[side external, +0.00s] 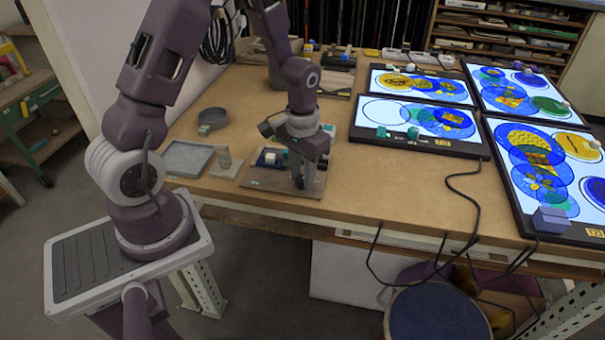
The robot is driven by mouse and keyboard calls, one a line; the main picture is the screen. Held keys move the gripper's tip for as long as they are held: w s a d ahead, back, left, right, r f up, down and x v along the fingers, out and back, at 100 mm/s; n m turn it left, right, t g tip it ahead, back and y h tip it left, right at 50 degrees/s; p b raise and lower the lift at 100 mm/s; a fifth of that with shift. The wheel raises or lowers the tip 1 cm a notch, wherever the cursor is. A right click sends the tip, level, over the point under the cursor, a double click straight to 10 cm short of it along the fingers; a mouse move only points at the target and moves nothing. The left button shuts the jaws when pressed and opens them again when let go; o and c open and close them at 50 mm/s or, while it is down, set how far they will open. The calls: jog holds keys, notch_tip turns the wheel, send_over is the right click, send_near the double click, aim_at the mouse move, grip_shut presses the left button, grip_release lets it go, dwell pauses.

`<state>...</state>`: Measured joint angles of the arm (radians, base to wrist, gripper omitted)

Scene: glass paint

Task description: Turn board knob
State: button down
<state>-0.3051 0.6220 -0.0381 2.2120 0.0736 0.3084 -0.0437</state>
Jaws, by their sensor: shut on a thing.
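A small flat board (258,183) lies near the front edge of the table.
Lit panels with painted discs (418,118) fill the right side. Bare table (375,185) lies right of the board.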

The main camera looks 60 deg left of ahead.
dwell(0.4)
jog(key=c, duration=1.1)
grip_release()
notch_tip(320, 180, up, 7)
jog(key=shift+r, duration=0.1)
